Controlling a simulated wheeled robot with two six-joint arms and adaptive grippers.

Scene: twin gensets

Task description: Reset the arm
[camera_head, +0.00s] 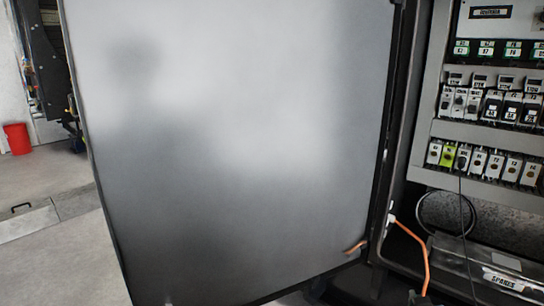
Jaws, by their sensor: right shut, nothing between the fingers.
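My right gripper (419,298) shows only as a small dark tip at the bottom edge, right of centre, below the open cabinet. It is shut with nothing in it. The rest of my right arm is out of the frame. My left gripper is not in view.
A large grey cabinet door (235,150) stands open and fills the middle. To its right the cabinet holds rows of breakers (490,105), an orange cable (424,262) and a tray marked SPARES (503,281). A red bucket (17,138) stands on the open floor at left.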

